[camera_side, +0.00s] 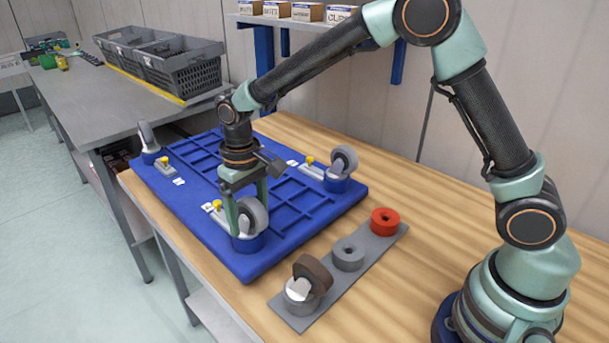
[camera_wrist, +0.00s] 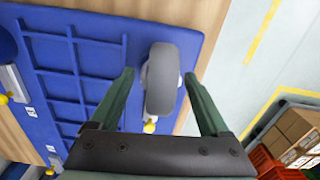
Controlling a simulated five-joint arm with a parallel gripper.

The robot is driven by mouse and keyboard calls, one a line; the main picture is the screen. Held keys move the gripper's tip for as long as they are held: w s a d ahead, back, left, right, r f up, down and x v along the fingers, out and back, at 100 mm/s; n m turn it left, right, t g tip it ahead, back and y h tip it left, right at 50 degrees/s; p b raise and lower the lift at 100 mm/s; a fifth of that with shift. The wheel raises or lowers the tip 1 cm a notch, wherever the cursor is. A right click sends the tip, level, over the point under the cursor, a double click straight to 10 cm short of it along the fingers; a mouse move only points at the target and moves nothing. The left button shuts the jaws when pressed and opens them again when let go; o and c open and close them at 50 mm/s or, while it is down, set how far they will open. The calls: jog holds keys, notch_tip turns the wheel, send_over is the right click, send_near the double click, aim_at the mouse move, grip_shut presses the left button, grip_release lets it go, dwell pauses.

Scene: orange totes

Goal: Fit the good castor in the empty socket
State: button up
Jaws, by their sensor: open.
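A castor with a grey wheel (camera_side: 254,214) stands in a blue socket at the near corner of a blue platform (camera_side: 200,240). My gripper (camera_side: 248,218) is above it, pointing down, with its fingers on either side of the wheel. In the wrist view, the wheel (camera_wrist: 162,80) sits between the open fingers of my gripper (camera_wrist: 158,76), with gaps on both sides. More grey-wheeled castors stand at the platform's left corner (camera_side: 147,138) and right corner (camera_side: 344,160). The far corner is hidden behind my arm. A brown-wheeled castor (camera_side: 313,274) leans in the near holder of a grey strip.
The grey strip (camera_side: 325,305) also carries an empty grey ring (camera_side: 349,256) and an empty red ring (camera_side: 385,222). Yellow-knobbed clips (camera_side: 217,205) stand by the platform's castors. Grey crates (camera_side: 180,68) sit on the bench behind.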

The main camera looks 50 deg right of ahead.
notch_tip(320, 180, up, 12)
jog(key=shift+r, duration=0.1)
dwell(0.4)
jog(key=s+d+r+t, duration=0.1)
jog(key=s+d+t, duration=0.1)
jog(key=s+d, duration=0.5)
jog(key=s+d+r+m+t, duration=0.1)
jog(key=s+d+t, duration=0.2)
jog(key=s+d, duration=0.4)
jog(key=shift+s+d+r+t, duration=0.2)
jog(key=shift+s+r+t, duration=0.15)
jog(key=shift+s, duration=0.35)
